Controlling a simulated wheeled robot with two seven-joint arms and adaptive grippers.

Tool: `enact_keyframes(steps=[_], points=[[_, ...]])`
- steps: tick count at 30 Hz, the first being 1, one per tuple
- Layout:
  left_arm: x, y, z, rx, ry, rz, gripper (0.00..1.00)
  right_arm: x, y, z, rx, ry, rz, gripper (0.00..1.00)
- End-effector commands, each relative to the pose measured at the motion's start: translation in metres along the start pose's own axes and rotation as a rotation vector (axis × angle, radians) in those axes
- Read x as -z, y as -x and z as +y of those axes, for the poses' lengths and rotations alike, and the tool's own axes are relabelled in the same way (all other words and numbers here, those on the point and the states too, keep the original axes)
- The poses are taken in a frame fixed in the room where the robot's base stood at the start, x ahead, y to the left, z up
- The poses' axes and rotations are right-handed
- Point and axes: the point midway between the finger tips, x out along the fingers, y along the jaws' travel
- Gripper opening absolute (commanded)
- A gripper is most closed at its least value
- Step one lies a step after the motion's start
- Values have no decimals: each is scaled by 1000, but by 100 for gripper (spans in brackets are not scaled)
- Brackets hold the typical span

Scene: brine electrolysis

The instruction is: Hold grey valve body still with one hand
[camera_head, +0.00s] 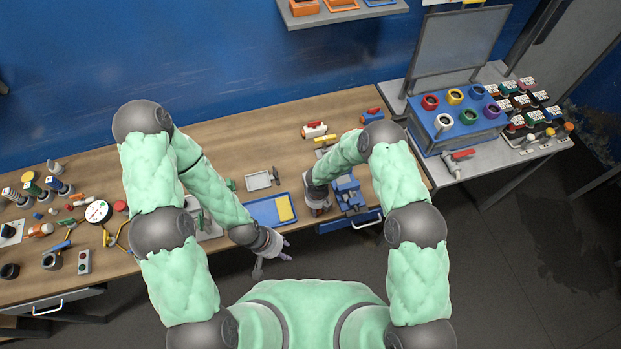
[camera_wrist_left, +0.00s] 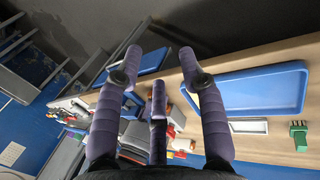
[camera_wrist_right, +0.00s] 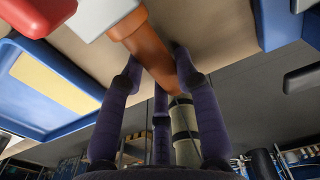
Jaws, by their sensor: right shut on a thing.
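My right gripper (camera_head: 318,211) is over the front edge of the bench, left of a blue vise (camera_head: 349,193). In the right wrist view its fingers (camera_wrist_right: 158,55) are around an orange-brown cylindrical end. This end joins a pale grey valve body (camera_wrist_right: 98,14), with a red part (camera_wrist_right: 36,16) at its left. The body is cut off by the frame and mostly hidden in the head view. My left gripper (camera_head: 286,252) is open and empty in front of the bench edge. Its spread fingers also show in the left wrist view (camera_wrist_left: 161,58).
A blue tray (camera_head: 256,207) with a yellow pad (camera_head: 285,207) lies between the grippers at the front edge. A small white tray (camera_head: 258,181) lies behind it. A white valve with a red handle (camera_head: 314,130) and a blue one (camera_head: 371,116) lie farther back.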

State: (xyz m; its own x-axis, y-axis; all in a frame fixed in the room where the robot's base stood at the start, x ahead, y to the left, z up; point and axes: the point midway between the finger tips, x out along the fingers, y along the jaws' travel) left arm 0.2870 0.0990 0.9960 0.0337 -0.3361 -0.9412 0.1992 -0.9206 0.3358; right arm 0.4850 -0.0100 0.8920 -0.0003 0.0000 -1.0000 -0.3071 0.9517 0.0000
Motion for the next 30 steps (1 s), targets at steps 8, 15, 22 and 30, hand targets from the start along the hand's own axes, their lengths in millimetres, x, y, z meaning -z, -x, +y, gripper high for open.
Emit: enact_keyframes(steps=[8,15,22,30], points=[[0,0,0,0,0,0,41,0,0,0,0,0,0,0],[26,-3,-3,0,-25,41,41,0,0,0,0,0,0,0],[113,-5,-14,13,-168,160,41,0,0,0,0,0,-1,0],[195,-4,12,50,-743,173,41,0,0,0,0,0,-1,0]])
